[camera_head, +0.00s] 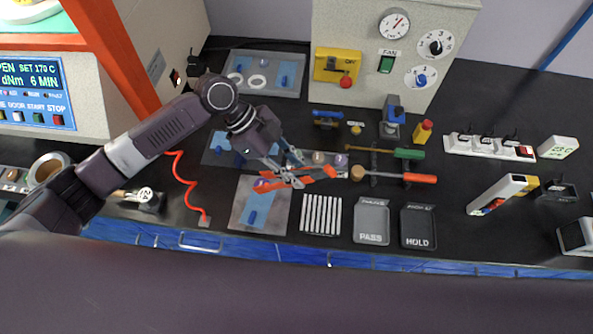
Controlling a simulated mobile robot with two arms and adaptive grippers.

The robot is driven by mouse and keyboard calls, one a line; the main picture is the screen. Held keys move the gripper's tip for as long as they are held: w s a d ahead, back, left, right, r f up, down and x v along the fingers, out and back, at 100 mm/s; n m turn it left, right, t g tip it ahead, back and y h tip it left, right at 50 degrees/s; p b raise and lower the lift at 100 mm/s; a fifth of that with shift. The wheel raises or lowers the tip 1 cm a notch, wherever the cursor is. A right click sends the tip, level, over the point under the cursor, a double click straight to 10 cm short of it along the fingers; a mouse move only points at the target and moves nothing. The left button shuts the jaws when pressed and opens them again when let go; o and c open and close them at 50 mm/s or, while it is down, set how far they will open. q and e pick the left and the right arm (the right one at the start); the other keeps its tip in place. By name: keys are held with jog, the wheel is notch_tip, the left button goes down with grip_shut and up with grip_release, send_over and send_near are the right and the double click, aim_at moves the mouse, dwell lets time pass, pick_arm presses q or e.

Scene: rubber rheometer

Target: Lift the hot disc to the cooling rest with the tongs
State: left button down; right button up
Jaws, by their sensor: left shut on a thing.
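My left gripper (291,164) is shut on the orange-red tongs (312,174), over the middle of the bench. The tongs lie across the picture, above the gap between a grey plate and a ribbed white rack. The ribbed white rack (321,214), which looks like the cooling rest, has nothing on it. My right gripper is not in view.
PASS (371,227) and HOLD (418,230) trays stand right of the rack. A green-handled tool (408,154) and an orange-handled tool (419,178) lie behind them. A red coiled cord (187,181) is at left. A white power strip (487,147) is at right.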

pick_arm(q)
notch_tip(320, 180, up, 8)
jog(key=p, duration=0.5)
